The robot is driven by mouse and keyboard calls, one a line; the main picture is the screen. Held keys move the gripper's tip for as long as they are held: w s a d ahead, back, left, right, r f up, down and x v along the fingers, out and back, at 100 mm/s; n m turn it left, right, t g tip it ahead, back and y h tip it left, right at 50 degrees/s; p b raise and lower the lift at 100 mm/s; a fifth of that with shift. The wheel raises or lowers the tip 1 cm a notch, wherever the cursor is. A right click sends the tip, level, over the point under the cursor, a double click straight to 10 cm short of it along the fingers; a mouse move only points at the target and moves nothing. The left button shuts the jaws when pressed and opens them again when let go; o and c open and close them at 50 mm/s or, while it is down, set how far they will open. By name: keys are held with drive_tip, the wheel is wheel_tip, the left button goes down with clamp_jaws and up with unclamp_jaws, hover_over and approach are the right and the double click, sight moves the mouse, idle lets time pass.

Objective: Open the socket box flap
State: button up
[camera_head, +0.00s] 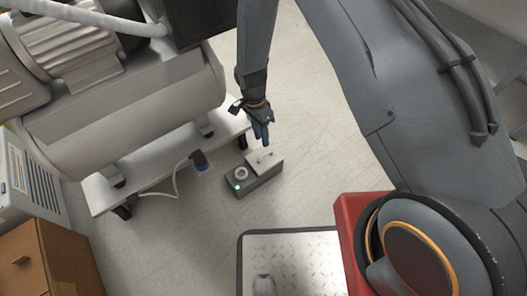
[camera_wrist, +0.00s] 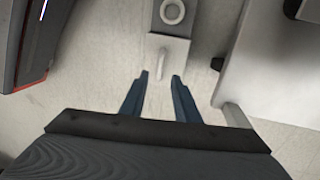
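The socket box (camera_head: 252,176) is a small dark box with a light top on the floor. On its top are a pale flap (camera_head: 264,160) with a small handle, a round ring-shaped part (camera_head: 241,173) and a green light. My gripper (camera_head: 261,137) is just above the flap end of the box. In the wrist view, my gripper (camera_wrist: 160,75) has two blue fingers spread apart with nothing held between them. The flap's handle (camera_wrist: 163,64) lies ahead of and roughly between the fingertips. The ring part (camera_wrist: 172,12) is at the top edge there. I cannot tell whether the fingers touch the box.
A white wheeled platform (camera_head: 150,180) carrying a large grey compressor tank (camera_head: 130,115) stands left of the box. A blue-black plug (camera_head: 199,160) with a white cable lies on the platform's edge. A wooden cabinet (camera_head: 50,262) is at lower left. Floor right of the box is clear.

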sight(265, 154)
drive_tip(key=f, duration=0.2)
drive_tip(key=f+b, duration=0.1)
drive_tip(key=f, duration=0.2)
drive_tip(key=s+d+f+b, duration=0.1)
drive_tip(key=f, duration=0.1)
drive_tip(key=shift+s+f, duration=0.1)
drive_tip(key=shift+f, duration=0.1)
clamp_jaws()
